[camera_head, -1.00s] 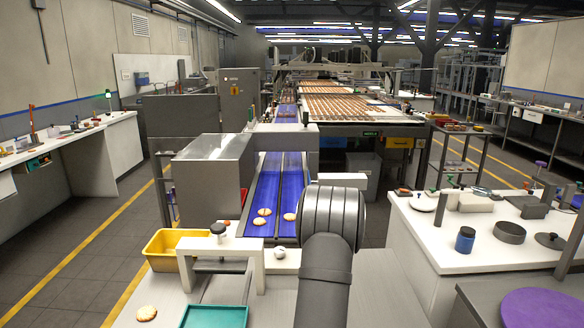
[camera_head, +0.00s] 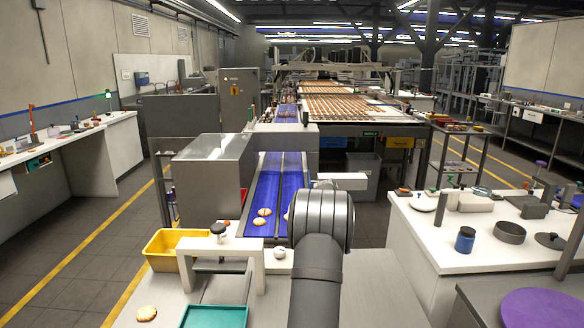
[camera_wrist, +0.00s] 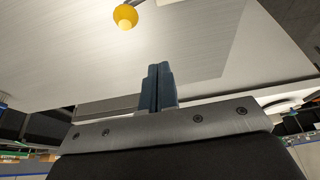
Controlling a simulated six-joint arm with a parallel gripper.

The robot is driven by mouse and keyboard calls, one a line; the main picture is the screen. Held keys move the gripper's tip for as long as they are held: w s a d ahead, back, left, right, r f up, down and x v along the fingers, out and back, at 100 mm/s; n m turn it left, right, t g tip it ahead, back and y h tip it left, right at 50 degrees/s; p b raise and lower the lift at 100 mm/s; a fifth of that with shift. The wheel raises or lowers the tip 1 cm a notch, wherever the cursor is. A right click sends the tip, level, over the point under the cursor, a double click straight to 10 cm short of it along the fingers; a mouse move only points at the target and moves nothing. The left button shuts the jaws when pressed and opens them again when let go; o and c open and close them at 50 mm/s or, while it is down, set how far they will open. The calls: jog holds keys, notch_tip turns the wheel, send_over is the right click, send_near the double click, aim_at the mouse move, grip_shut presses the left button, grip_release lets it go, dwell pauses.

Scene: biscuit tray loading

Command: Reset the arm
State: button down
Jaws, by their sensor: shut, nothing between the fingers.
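My gripper (camera_wrist: 158,88) shows in the wrist view with its two dark blue-grey fingers together and nothing between them. A light grey brushed surface fills much of that view beyond the fingertips. In the head view my arm rises from the bottom centre, and the gripper's fingers cannot be made out there. A teal tray (camera_head: 214,309) lies on the worktable at the bottom edge, left of my arm; the part of it in view looks empty.
A biscuit (camera_head: 147,313) lies left of the tray. A yellow bin (camera_head: 165,262) stands behind it. Several biscuits lie on the blue conveyor (camera_head: 268,190); my arm partly hides one. A white bench (camera_head: 420,232) with jars stands right. In the wrist view a yellow rounded thing (camera_wrist: 125,16) shows.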

jog(key=v, duration=1)
jog(key=d+f+n+t, duration=0.1)
jog(key=f+n, duration=0.2)
jog(key=w+d+f+n+t, duration=0.1)
jog(key=f+n, duration=0.2)
jog(key=f, duration=0.1)
jog(key=w+d+f+n+t+y, duration=0.1)
jog(key=d+f+n, duration=0.1)
jog(key=f+n, duration=0.1)
jog(key=shift+d+f, duration=0.1)
jog(key=shift+f, duration=0.45)
jog(key=w+n, duration=0.1)
jog(key=w+n+y, duration=0.1)
jog(key=n, duration=0.1)
jog(key=shift+d, duration=0.25)
jog(key=shift+w+n+t+y, duration=0.3)
jog(key=shift+w+n+t, duration=0.15)
jog(key=shift+n, duration=0.45)
jog(key=shift+w, duration=0.1)
jog(key=c, duration=2.1)
grip_release()
